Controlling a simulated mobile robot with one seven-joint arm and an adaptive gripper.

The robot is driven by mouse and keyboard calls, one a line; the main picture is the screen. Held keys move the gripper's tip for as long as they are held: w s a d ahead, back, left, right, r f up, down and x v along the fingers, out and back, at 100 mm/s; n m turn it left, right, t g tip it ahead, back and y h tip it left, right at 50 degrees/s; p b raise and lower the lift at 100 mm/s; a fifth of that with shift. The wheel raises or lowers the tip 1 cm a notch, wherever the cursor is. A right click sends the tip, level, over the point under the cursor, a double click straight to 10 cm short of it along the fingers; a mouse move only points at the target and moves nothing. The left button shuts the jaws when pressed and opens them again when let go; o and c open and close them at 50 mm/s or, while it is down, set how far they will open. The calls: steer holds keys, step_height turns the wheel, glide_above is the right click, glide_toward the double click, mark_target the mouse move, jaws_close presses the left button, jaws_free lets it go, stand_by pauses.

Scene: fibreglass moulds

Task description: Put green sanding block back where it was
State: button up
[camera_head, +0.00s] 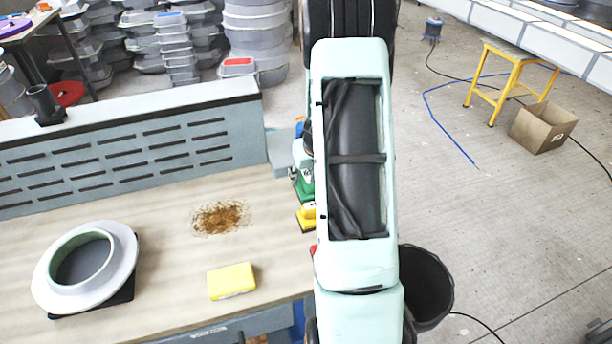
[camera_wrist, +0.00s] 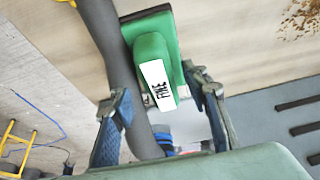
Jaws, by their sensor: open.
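The green sanding block (camera_wrist: 152,50) has a raised green grip with a white label that appears to read FINE. In the wrist view it lies on the pale wooden bench top (camera_wrist: 245,40), ahead of and partly between my fingers. My gripper (camera_wrist: 156,84) is open, with a finger on either side of the block's near end; contact is not clear. In the head view the green block (camera_head: 303,187) shows at the bench's right end, partly hidden by my arm.
A grey hose (camera_wrist: 112,55) runs close beside the block. A yellow block (camera_head: 306,217) sits nearer than the green one. A yellow sponge (camera_head: 231,281) and a white ring mould (camera_head: 118,262) are on the bench. A black bin (camera_head: 428,285) stands right of my arm.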

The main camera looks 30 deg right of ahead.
steer(key=v, duration=1.1)
steer(key=shift+s+r, duration=0.2)
steer(key=shift+r, duration=0.05)
steer(key=shift+w+a+b, duration=0.1)
steer(key=shift+b, duration=0.2)
